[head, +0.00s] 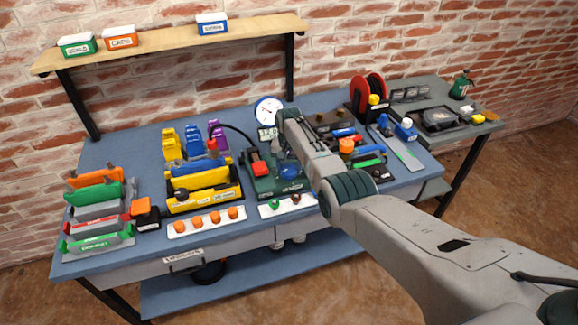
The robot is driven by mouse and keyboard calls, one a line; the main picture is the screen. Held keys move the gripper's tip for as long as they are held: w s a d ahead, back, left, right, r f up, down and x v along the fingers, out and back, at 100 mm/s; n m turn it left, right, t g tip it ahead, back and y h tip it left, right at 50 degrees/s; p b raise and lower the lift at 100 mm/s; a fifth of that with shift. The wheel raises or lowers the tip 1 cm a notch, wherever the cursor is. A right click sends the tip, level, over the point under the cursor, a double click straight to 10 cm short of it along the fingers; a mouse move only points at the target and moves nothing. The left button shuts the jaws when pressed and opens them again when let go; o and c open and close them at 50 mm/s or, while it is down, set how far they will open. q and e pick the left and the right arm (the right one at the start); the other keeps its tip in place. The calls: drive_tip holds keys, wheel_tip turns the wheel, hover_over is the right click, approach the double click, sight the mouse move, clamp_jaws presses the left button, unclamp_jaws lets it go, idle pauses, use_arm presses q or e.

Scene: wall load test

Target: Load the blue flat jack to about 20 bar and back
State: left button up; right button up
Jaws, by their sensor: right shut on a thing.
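A blue flat jack (200,167) appears to sit in the yellow holder (203,198) left of the bench's middle. A red fitting (211,145) stands above it, and a black hose (238,131) runs from there toward the green pump unit (263,184). The pump unit has a red block (259,168) and a blue round knob (291,172). A round white dial gauge (268,110) stands behind; its reading is too small to tell. My right gripper (287,158) is over the pump unit, shut at the blue knob; its fingers are partly hidden. My left gripper is out of view.
Coloured jacks in grey holders (98,215) stand at the left. White strips with orange caps (205,221) and small knobs (288,204) lie along the front edge. A red hose reel (368,94) and tools crowd the right. A shelf (170,43) hangs above.

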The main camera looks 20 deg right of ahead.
sight(289, 169)
drive_tip(key=m, duration=0.4)
drive_tip(key=shift+r+m, duration=0.1)
drive_tip(key=shift+m, duration=0.2)
drive_tip(key=shift+w+m+p, duration=0.1)
drive_tip(key=shift+m+p, duration=0.3)
drive_tip(key=shift+m, duration=1.5)
drive_tip(key=o, duration=1)
drive_tip(key=shift+c, duration=0.2)
wheel_tip(289, 169, up, 11)
drive_tip(key=b, duration=0.1)
